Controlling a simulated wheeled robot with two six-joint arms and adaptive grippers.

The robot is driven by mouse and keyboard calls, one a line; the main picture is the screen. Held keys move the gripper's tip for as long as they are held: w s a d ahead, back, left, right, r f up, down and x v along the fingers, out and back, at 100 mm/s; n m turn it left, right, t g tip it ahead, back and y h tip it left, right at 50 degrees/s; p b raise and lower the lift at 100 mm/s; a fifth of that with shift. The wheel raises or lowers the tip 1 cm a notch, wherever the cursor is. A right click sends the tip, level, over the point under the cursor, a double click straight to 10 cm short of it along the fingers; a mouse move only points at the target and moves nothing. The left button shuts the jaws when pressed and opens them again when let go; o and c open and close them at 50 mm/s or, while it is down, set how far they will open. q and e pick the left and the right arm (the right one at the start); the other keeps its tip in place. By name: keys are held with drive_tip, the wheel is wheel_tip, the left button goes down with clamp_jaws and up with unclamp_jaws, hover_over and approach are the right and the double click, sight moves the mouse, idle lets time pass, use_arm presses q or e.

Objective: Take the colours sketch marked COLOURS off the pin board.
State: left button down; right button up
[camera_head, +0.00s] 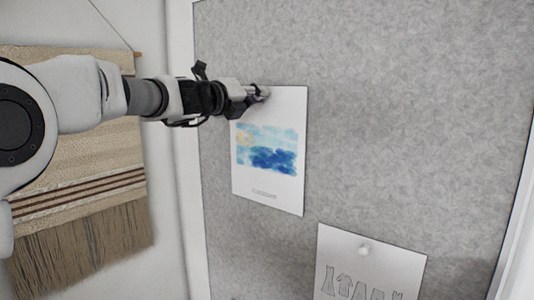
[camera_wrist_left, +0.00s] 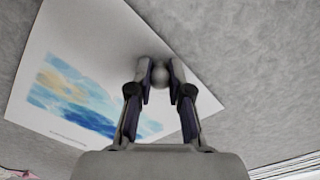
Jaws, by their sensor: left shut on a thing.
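The colours sketch (camera_head: 267,160) is a white sheet with a blue and pale yellow watercolour patch and a small label, too small to read, near its bottom. It hangs on the grey pin board (camera_head: 400,110), and it also shows in the left wrist view (camera_wrist_left: 85,80). My left gripper (camera_head: 262,93) is at the sheet's top edge. Its fingertips, also in the left wrist view (camera_wrist_left: 161,76), are shut on a round pale pin (camera_wrist_left: 160,75) at the top of the sheet. My right gripper is not in view.
A fringed woven hanging (camera_head: 90,215) is on the wall at left. The board's white frame (camera_head: 187,150) stands between them. The board's upper right is bare.

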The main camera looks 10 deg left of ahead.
use_arm(q)
drive_tip(key=shift+b+v, duration=0.3)
drive_tip(key=shift+v, duration=0.75)
drive_tip(key=shift+s+a+r, duration=0.1)
drive_tip(key=shift+s, duration=0.2)
